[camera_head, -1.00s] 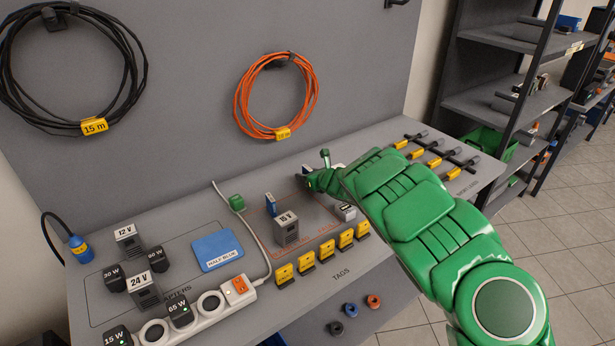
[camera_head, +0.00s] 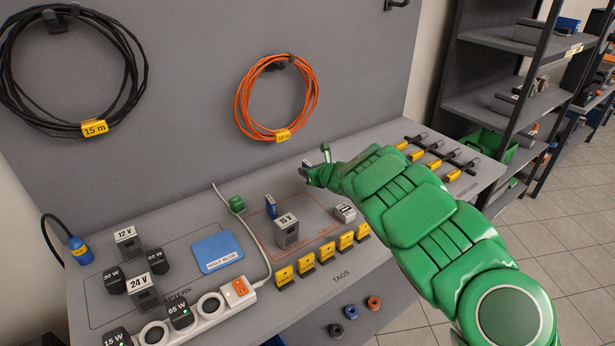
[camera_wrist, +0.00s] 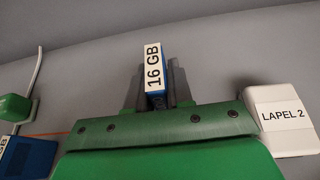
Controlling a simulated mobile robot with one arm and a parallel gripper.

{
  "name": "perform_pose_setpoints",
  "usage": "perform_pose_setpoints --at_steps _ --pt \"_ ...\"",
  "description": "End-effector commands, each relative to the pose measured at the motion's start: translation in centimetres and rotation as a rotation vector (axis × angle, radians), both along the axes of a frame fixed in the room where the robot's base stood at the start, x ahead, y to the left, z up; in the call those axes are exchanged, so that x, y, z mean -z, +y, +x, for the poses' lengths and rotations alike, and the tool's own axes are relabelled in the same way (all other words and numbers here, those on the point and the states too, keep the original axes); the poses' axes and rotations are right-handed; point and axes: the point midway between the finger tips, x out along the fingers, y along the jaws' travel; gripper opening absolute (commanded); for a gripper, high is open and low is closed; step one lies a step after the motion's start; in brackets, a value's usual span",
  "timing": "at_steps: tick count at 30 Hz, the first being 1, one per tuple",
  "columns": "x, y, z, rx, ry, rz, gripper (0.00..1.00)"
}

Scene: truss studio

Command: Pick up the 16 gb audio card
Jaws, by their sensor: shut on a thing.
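The 16 gb audio card (camera_wrist: 154,68) is a small blue block with a white "16 GB" label, upright between the grey fingers of my gripper (camera_wrist: 155,85) in the wrist view. My gripper is shut on it. In the head view my green gripper (camera_head: 324,160) is over the back middle of the bench, partly hidden by my own arm. Whether the card is clear of the bench surface is hard to tell.
A white "LAPEL 2" box (camera_wrist: 288,120) is right of my gripper, and another blue block (camera_wrist: 28,157) is at left. On the bench stand a "15 V" adapter (camera_head: 287,233), a small blue block (camera_head: 270,206), a white device (camera_head: 345,212) and several yellow tags (camera_head: 327,251).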

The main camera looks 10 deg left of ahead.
Motion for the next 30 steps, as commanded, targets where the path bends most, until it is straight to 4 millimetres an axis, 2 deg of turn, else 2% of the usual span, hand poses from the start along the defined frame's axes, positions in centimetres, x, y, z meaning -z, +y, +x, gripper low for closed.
perform_pose_setpoints --at_steps 1,20,30 --pt "-0.7 0.0 -0.1 -0.002 -0.003 -0.003 0.0" --pt "-5.7 -1.5 -4.1 0.001 -0.001 -0.003 0.0" --pt "-7.6 -2.6 -7.4 0.001 0.0 -0.003 0.0"
